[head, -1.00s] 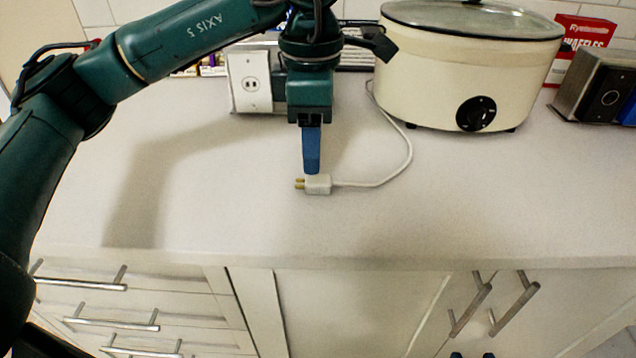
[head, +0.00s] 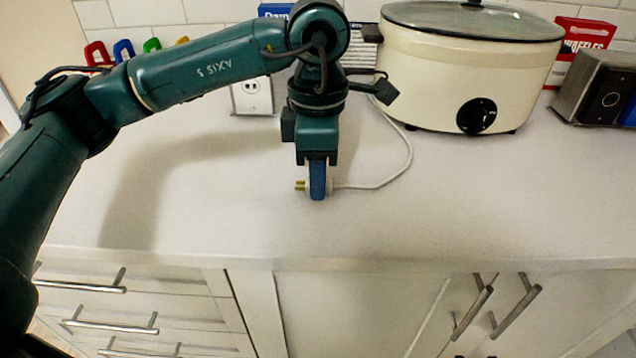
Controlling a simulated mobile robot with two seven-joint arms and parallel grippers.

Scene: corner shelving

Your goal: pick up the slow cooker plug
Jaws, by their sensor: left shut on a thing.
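The slow cooker (head: 440,75) is cream with a glass lid and a black dial, standing at the back of the counter. Its white cord (head: 405,165) curves forward and left to the plug. The plug (head: 301,186) lies at the middle of the counter with its brass prongs pointing left. My left gripper (head: 317,190) is over the plug, shut on its white body, with the blue fingers hiding most of it. I cannot tell whether the plug is clear of the counter. At the bottom edge only small dark tips show, and my right gripper cannot be made out.
A white wall outlet (head: 252,95) stands behind my left arm. Colored letters (head: 123,50) are at the back left. A red waffle box (head: 582,42) and a metal toaster (head: 597,88) stand at the right. The counter front is clear, above drawers and cabinet doors.

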